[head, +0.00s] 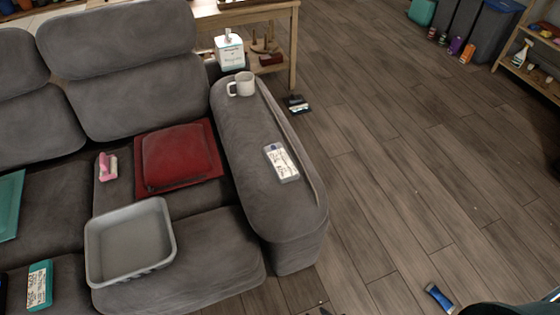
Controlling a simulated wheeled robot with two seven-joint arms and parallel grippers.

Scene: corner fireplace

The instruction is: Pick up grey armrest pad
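A small grey pad (270,149) with a white, handwritten-looking label lies flat on the sofa's right armrest (255,190), about midway along it. Its label is too small to read. Nothing touches it or covers it. Neither of my grippers shows in the head view, so I cannot see whether they are open or shut.
A white mug (243,85) stands farther back on the armrest. A grey tray (130,243), a red cushion (178,157) and a pink-handled brush (107,166) lie on the seat. A blue object (438,297) lies on the floor. The floor right of the armrest is mostly clear.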

